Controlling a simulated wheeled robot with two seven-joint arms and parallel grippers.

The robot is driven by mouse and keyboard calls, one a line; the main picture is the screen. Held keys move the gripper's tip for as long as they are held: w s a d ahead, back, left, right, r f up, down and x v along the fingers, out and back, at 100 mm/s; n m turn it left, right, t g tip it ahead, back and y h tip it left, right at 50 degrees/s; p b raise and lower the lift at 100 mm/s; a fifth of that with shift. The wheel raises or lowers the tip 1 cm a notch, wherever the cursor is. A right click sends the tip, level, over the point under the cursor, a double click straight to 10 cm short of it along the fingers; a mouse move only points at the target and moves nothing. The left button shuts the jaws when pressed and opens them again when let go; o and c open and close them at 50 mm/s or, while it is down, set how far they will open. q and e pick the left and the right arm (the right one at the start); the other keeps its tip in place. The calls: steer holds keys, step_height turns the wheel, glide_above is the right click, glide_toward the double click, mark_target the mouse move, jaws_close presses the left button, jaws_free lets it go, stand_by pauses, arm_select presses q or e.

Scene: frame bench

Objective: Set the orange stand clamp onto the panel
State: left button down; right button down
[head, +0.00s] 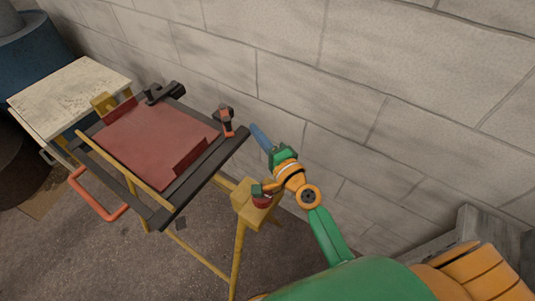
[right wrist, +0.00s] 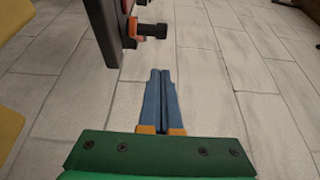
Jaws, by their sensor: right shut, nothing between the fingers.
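The orange stand clamp (head: 227,122), orange with dark parts, sits at the right-hand bar of the dark frame. In the right wrist view its orange part (right wrist: 132,27) shows at the top, beside a dark bar. The red panel (head: 145,145) lies flat within the frame, left of the clamp. My right gripper (head: 255,130) has blue fingers and is just right of the clamp, apart from it. In the right wrist view the fingers (right wrist: 161,75) are together with nothing between them. My left gripper is not in view.
A concrete block wall (head: 350,80) rises close behind. An orange handle (head: 97,205) juts out in front.

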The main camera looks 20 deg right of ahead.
steer(key=a+v, duration=0.2)
steer(key=v, duration=0.5)
steer(key=w+d+n+g+y+b, duration=0.2)
steer(key=w+d+n+y+b, duration=0.1)
steer(key=w+d+y+b, duration=0.25)
steer(key=w+a+h+p, duration=0.1)
steer(key=w+a+p, duration=0.1)
steer(key=w+a, duration=0.4)
steer(key=shift+w+a+p, duration=0.3)
steer(key=shift+a, duration=0.55)
steer(key=shift+f, duration=0.15)
